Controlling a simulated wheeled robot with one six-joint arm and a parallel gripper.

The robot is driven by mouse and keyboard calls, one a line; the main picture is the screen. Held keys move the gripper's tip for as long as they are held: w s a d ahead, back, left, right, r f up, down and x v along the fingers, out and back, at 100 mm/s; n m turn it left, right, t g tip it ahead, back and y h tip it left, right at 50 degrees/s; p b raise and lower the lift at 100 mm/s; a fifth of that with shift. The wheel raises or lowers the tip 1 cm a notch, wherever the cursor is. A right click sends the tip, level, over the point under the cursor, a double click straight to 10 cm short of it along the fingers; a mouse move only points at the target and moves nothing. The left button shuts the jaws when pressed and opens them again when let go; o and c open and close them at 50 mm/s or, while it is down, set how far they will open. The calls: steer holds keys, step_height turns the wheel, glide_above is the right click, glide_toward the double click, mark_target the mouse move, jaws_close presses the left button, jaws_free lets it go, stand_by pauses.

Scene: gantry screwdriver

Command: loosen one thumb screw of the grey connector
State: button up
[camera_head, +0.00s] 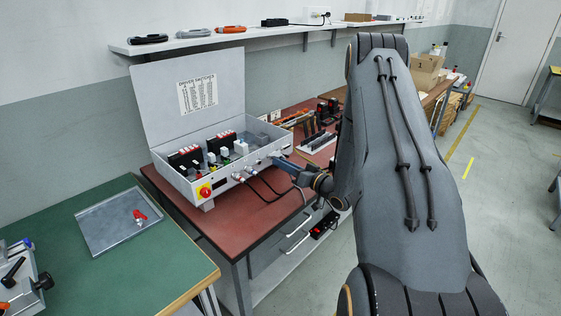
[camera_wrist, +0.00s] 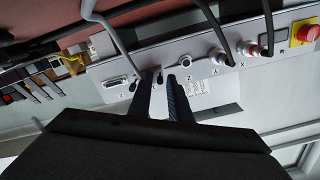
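In the wrist view my gripper (camera_wrist: 160,82) has its two dark fingers apart, pointing at the connector panel (camera_wrist: 205,50) of the switch box. A small dark knob, apparently a thumb screw (camera_wrist: 159,77), shows between the fingertips; I cannot tell whether they touch it. Another small dark knob (camera_wrist: 133,86) shows just left of the left finger. A grey cable (camera_wrist: 103,28) runs down to this spot; the grey connector itself is mostly hidden by the left finger. In the head view my gripper (camera_head: 284,164) is at the right part of the box's front, hiding the connector.
The open box (camera_head: 222,185) stands on a red-topped bench. Black cables (camera_wrist: 212,25) plug into round sockets beside my gripper, near a red knob (camera_wrist: 307,33). A bare D-shaped port (camera_wrist: 114,82) is left of the fingers. A tray (camera_head: 95,235) lies on the green table.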

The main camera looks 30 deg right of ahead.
steer(key=m+p, duration=0.2)
steer(key=m, duration=0.8)
jaws_close()
